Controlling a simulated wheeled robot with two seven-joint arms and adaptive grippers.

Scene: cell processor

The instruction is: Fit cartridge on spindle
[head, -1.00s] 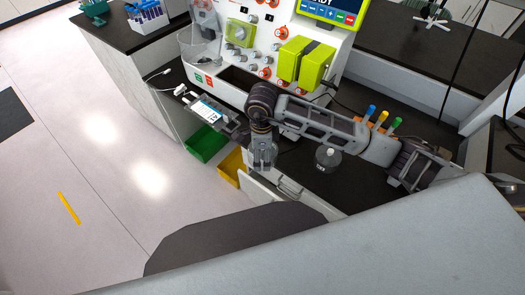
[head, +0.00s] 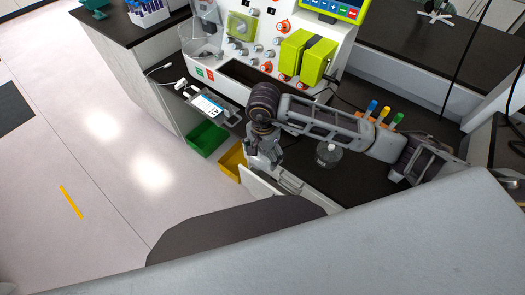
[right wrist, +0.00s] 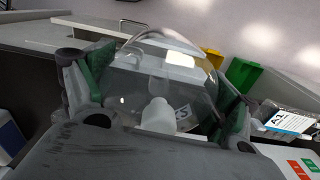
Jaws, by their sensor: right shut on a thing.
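In the right wrist view a clear, dome-shaped cartridge (right wrist: 140,85) with a white core sits between the green-padded fingers of my right gripper (right wrist: 165,98), which is shut on it. In the head view my right gripper (head: 266,158) hangs in front of the cell processor (head: 232,70), above the dark counter near an open drawer. The cartridge is hard to make out there. I cannot pick out the spindle in either view; the cartridge is apart from the processor. My left gripper is not in view.
Green (head: 205,138) and yellow (head: 233,162) bins are below. A clear bottle (head: 328,155) and several coloured-cap tubes (head: 384,115) stand right. Yellow-green blocks (head: 304,58) project from the processor's front.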

